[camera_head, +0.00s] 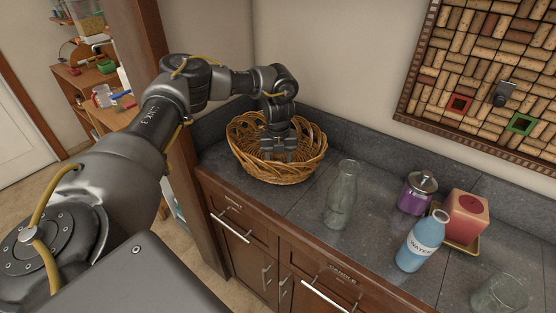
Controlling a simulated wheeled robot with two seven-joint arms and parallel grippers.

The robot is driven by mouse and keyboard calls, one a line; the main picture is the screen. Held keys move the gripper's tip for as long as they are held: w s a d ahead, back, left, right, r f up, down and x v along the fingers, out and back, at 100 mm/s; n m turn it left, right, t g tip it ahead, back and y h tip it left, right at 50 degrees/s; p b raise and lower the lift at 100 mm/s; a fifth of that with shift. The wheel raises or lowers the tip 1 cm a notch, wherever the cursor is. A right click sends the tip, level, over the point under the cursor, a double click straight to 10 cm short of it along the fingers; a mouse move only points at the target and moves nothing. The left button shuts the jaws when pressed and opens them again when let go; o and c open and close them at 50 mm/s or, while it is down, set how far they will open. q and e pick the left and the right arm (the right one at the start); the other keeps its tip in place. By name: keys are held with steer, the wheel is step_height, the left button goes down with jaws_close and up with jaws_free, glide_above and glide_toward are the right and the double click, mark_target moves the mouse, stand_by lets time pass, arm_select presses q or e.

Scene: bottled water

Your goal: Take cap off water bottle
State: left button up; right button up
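The blue water bottle (421,243), labelled "WATER", stands upright on the dark counter at the right. Its neck ends in a pale rim, and no separate cap stands out on it; the view is too small to be sure. My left gripper (279,155) points down inside the wicker basket (277,176) at the back left of the counter, well away from the bottle. Its two fingers look spread apart, with nothing visible between them. The bottom of the basket is mostly hidden. My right gripper is not in view.
A clear glass bottle (342,196) stands between basket and water bottle. A purple jar (417,194) and a red candle (465,214) stand close behind the water bottle. A glass (499,293) is at the front right. The dark counter (300,205) has free room near the clear bottle.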

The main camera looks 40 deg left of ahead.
arm_select(q)
steer(key=shift+r, duration=0.1)
step_height(320, 180, up, 5)
steer(key=shift+f+b, duration=0.15)
steer(key=shift+b, duration=0.65)
step_height(320, 180, up, 8)
steer(key=shift+f+p, duration=0.2)
steer(key=shift+p, duration=0.1)
